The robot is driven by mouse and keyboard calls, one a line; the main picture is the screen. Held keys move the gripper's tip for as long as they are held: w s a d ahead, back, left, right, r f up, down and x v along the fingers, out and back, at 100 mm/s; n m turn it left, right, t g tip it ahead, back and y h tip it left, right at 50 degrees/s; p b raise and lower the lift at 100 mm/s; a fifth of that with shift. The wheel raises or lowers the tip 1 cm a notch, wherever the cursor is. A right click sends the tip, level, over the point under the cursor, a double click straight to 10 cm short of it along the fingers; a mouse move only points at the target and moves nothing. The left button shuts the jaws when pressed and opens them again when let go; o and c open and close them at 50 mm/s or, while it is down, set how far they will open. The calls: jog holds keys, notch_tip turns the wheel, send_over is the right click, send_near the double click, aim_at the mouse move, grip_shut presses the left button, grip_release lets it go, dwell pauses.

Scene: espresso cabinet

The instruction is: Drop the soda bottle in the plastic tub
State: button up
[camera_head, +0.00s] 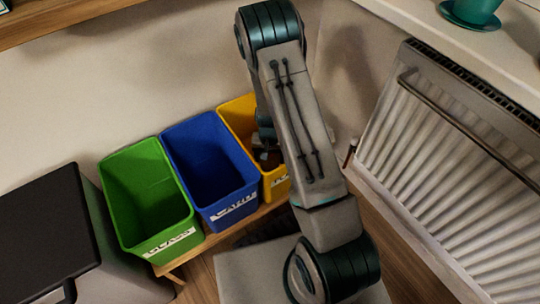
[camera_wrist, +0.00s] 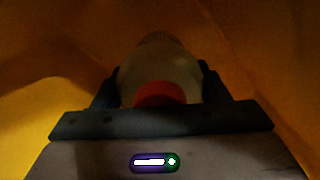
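The yellow tub (camera_head: 240,112) stands at the right end of a row of three bins; its label is mostly hidden by my arm. My gripper (camera_head: 266,154) is lowered into its opening and is largely hidden in the head view. In the wrist view my gripper (camera_wrist: 158,88) has a finger on each side of the pale soda bottle (camera_wrist: 158,72), with no clear gap. A red part of the bottle (camera_wrist: 155,94) faces my palm. Dark yellow-orange tub walls surround it. The bottle cannot be made out in the head view.
A blue bin (camera_head: 208,165) and a green bin (camera_head: 150,195) labelled GLASS stand left of the yellow tub on a low wooden shelf. A black-topped cabinet (camera_head: 45,225) is at left. A ribbed white radiator-like panel (camera_head: 440,180) is at right, under a counter with a teal cup (camera_head: 474,10).

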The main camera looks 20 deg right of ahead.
jog(key=shift+o, duration=0.9)
notch_tip(320, 180, up, 13)
jog(key=p, duration=0.5)
jog(key=s+a+r+n+y, duration=0.1)
jog(key=s+r, duration=0.3)
jog(key=r, duration=0.4)
jog(key=s+a+r+n, duration=0.1)
jog(key=s+r, duration=0.2)
jog(key=r, duration=0.5)
jog(key=s+d+r+n+t+h, duration=0.1)
jog(key=s+r+n, duration=0.1)
jog(key=s+r, duration=0.6)
jog(key=s, duration=0.4)
jog(key=shift+s+d+r, duration=0.2)
jog(key=shift+s+d, duration=0.05)
jog(key=shift+d, duration=0.15)
